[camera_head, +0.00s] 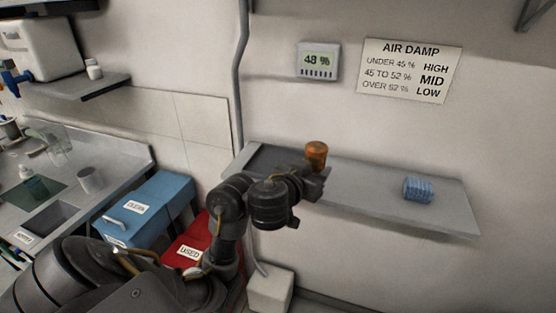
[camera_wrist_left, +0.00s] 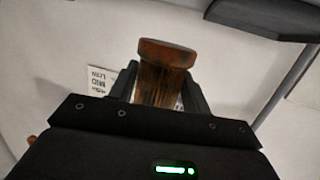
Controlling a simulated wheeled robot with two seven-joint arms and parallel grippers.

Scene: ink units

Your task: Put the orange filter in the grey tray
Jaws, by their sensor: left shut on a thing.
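The orange filter (camera_head: 316,152) is upright in my left gripper (camera_head: 315,172), at the left part of the wall shelf. In the left wrist view the filter (camera_wrist_left: 161,82) is a brown-orange ribbed cylinder with a wider cap, between the two fingers of the gripper (camera_wrist_left: 158,88). A dark grey, low tray-like shape (camera_head: 268,158) lies at the shelf's left end, partly hidden by my left arm. I cannot tell whether the filter is directly above it. My right gripper is in neither view.
A blue ribbed cylinder (camera_head: 418,189) lies on the grey shelf (camera_head: 367,188). The shelf between it and my gripper is clear. A blue box (camera_head: 150,207) and a red bin (camera_head: 186,248) labelled USED stand below left. A gauge (camera_head: 318,61) reads 48 %, beside an AIR DAMP sign (camera_head: 410,70).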

